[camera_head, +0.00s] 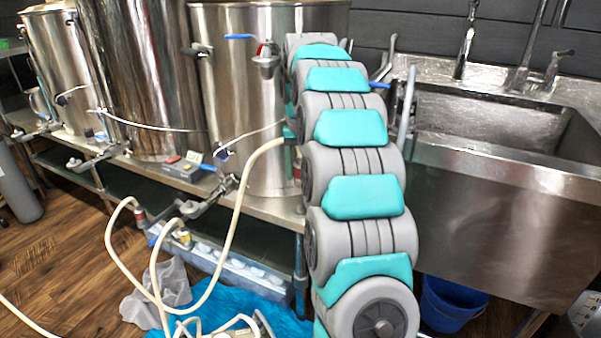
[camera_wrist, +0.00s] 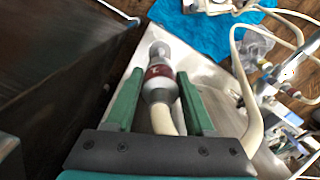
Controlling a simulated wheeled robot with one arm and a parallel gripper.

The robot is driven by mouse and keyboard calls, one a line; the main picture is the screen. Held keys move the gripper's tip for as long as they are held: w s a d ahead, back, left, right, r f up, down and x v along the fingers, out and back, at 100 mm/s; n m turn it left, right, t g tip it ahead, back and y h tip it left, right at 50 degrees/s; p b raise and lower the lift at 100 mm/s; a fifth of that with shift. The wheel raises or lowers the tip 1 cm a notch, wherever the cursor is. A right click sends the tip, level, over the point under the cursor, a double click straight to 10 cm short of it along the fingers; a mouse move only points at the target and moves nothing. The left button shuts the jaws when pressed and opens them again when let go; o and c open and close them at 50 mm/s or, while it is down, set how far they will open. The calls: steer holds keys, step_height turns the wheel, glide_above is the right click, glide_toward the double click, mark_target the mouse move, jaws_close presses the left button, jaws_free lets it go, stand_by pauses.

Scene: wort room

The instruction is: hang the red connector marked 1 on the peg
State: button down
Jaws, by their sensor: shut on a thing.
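In the wrist view, my gripper (camera_wrist: 158,76) has its green fingers on either side of a metal connector with a dark red band (camera_wrist: 158,70). It is shut on this connector. A small pale mark shows on the band, too blurred to read. A cream hose (camera_wrist: 162,118) runs from the connector back between the fingers. In the head view, my arm hides most of the gripper and the held connector, and a cream hose (camera_head: 238,205) comes out from behind the arm. I cannot make out the peg in either view.
Large steel kettles (camera_head: 240,100) stand on a steel bench at left and centre. A steel sink (camera_head: 500,190) is at right. Other hose ends with reddish bands (camera_head: 140,211) are at valves below the bench edge. A blue cloth (camera_head: 230,300) and a blue bucket (camera_head: 448,303) are on the floor.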

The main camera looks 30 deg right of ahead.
steer(key=shift+w+d+r+m, duration=0.1)
steer(key=shift+w+r+m, duration=0.05)
steer(key=shift+r+m, duration=0.15)
steer(key=b, duration=0.3)
glide_above(301, 206)
steer(key=shift+w+f, duration=0.1)
steer(key=shift+f, duration=3.5)
steer(key=shift+f, duration=1.3)
steer(key=shift+c, duration=0.9)
jaws_free()
steer(key=shift+r, duration=0.15)
